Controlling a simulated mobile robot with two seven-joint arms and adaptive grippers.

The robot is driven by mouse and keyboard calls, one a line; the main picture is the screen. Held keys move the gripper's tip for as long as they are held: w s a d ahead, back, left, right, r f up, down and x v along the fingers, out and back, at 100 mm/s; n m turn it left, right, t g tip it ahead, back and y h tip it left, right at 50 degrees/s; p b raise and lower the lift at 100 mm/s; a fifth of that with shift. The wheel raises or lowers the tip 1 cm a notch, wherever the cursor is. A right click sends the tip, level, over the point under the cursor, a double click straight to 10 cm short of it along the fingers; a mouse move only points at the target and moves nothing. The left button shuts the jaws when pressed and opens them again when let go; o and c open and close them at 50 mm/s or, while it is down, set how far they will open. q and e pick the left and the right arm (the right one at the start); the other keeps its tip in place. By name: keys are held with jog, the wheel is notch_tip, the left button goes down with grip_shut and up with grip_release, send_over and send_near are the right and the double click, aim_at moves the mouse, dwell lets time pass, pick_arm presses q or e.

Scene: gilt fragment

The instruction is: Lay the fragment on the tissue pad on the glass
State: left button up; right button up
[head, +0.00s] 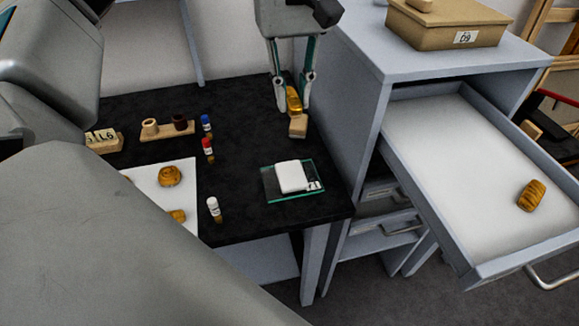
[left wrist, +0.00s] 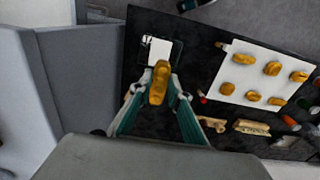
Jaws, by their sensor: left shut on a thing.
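The gilt fragment (head: 293,101) is a small golden piece, held between the fingertips of my left gripper (head: 294,98) above the dark worktop. In the left wrist view the fragment (left wrist: 159,82) shows between the two fingers of the left gripper (left wrist: 158,92). The white tissue pad (head: 290,176) lies on the glass plate (head: 270,187), nearer the front edge than the gripper, with a small numbered label at its corner. The pad (left wrist: 160,52) also shows beyond the fragment in the left wrist view. Nothing lies on the pad. My right gripper is not in view.
A white sheet (head: 150,172) bears other golden pieces. An open drawer (head: 450,150) juts out at right.

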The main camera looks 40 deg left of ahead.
pick_arm(q)
jog(key=b, duration=0.2)
send_over(292, 176)
notch_tip(292, 176, down, 14)
jog(key=shift+r, duration=0.25)
jog(key=shift+f, duration=0.4)
notch_tip(292, 176, down, 4)
jog(key=shift+f, duration=0.1)
jog(key=o, duration=0.4)
jog(key=shift+f+b, duration=0.1)
jog(key=shift+b, duration=0.2)
jog(key=o, duration=0.4)
jog(key=shift+o, duration=0.2)
